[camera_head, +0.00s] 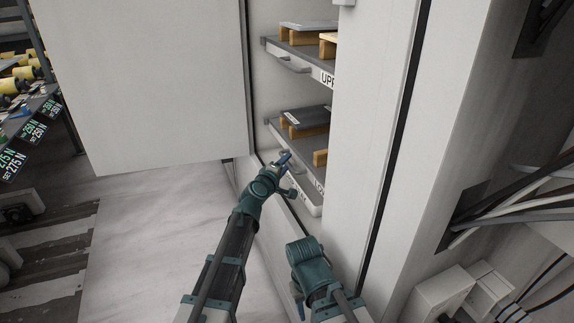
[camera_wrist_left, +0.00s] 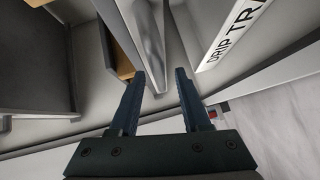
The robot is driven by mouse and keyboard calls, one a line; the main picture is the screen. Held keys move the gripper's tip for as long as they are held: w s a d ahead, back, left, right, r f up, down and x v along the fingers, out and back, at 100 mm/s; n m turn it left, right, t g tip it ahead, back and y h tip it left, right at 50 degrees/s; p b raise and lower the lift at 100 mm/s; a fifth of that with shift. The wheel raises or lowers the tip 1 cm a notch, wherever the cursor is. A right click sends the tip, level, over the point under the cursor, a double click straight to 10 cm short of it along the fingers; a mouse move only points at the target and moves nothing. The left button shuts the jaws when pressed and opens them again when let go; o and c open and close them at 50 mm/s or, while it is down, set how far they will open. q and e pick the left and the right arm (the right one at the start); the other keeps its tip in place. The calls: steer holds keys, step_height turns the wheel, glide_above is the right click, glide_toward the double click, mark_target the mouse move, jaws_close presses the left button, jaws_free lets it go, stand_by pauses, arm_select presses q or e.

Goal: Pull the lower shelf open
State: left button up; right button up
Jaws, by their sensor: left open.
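The lower shelf (camera_head: 311,202) sits inside the white cabinet, with a label beginning "LO" on its front; the rest of the label is cut off by the cabinet's right wall. My left gripper (camera_head: 284,159) is at the lower shelf's front and partly covers it. In the left wrist view its fingers (camera_wrist_left: 160,76) are open. A grey handle bar (camera_wrist_left: 148,42) runs down between the fingertips, and I cannot tell whether they touch it. A label reading "DRIP TR" (camera_wrist_left: 236,32) is beyond the right finger.
The upper shelf (camera_head: 325,72), with a handle and wooden blocks, is above. A dark plate (camera_head: 306,117) lies on blocks on the lower shelf. A large white door panel (camera_head: 150,80) stands left, a white wall (camera_head: 372,130) right. The pale floor (camera_head: 150,230) at left is clear.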

arm_select(q)
steer(key=shift+x, duration=0.9)
steer(key=shift+s, duration=0.1)
jaws_close()
stand_by(0.8)
